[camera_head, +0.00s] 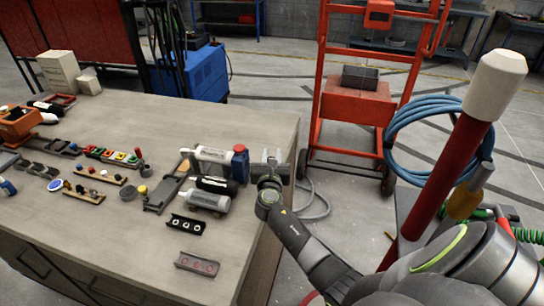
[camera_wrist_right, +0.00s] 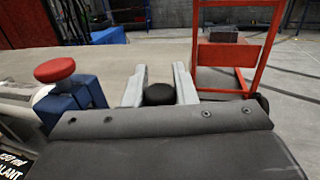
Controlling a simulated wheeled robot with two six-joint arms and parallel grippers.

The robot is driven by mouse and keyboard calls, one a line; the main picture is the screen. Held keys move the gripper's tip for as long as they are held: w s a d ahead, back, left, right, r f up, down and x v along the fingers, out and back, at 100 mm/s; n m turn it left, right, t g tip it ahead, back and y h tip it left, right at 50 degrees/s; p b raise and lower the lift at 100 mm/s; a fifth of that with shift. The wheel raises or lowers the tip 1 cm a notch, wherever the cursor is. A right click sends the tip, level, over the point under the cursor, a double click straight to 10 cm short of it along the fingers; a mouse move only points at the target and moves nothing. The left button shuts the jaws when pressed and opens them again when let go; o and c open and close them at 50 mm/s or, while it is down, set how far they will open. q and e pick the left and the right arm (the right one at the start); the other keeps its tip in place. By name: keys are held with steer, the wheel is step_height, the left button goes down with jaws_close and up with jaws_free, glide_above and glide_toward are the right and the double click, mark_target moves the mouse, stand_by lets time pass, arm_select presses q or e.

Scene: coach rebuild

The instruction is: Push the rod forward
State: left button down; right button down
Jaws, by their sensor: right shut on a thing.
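A thick red rod with a white end (camera_head: 450,150) leans in the right foreground, apart from the gripper. My left gripper is not in view.
The bench front is mostly clear.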

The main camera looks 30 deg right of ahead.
steer(key=w+a, duration=0.1)
steer(key=w+a+b, duration=0.1)
steer(key=shift+w+a, duration=0.2)
steer(key=shift+w, duration=0.15)
steer(key=c, duration=1.6)
jaws_free()
steer(key=o, duration=0.4)
steer(key=shift+w+a, duration=0.15)
steer(key=shift+o, duration=0.2)
